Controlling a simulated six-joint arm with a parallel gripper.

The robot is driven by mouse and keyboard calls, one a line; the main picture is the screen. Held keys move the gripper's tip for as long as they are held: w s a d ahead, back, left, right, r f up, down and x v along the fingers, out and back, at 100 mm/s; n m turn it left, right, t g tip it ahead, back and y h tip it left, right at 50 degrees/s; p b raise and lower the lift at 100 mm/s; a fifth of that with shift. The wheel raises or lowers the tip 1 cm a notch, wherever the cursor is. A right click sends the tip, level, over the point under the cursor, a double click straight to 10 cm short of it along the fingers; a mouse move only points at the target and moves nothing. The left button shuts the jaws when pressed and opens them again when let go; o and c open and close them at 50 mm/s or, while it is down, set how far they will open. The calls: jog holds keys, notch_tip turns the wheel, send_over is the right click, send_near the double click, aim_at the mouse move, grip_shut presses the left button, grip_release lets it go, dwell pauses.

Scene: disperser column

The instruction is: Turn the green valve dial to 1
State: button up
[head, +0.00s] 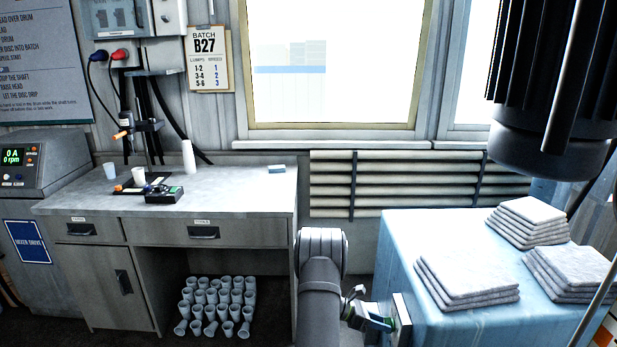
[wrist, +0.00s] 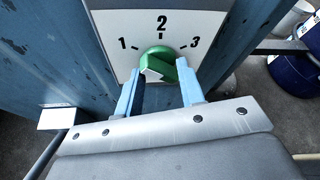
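The green valve dial (wrist: 157,62) sits on a white plate (wrist: 110,32) marked 1 at left, 2 at top and 3 at right. The dial's pale end face points toward the camera, and I cannot tell clearly which number it points to. My gripper (wrist: 158,82) is open, with one light-blue finger on each side of the dial. A dark gap shows between the fingers, and I cannot tell whether either touches the dial. In the head view my gripper (head: 383,322) is up against the edge-on plate (head: 402,318) beside the blue block; the dial is mostly hidden there.
The blue-covered block (head: 400,250) carries several stacks of grey cloths (head: 468,283). A dark ribbed motor (head: 550,110) hangs above right. A workbench (head: 230,195) with cups stands left. A clipboard marked B27 (head: 208,60) hangs on the wall. A dark-blue drum (wrist: 290,75) shows at right.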

jog(key=shift+o, duration=0.5)
jog(key=o, duration=0.6)
jog(key=s+a+r+m+t, duration=0.2)
jog(key=a+m+t, duration=0.15)
jog(key=a, duration=0.45)
jog(key=s+a+r+m+t, duration=0.2)
jog(key=s+a+r+m, duration=0.15)
jog(key=a, duration=0.35)
jog(key=shift+m+g, duration=0.25)
jog(key=shift+m, duration=0.05)
jog(key=x, duration=1.7)
jog(key=shift+w+d+f, duration=0.1)
jog(key=shift+w, duration=0.35)
jog(key=c, duration=1)
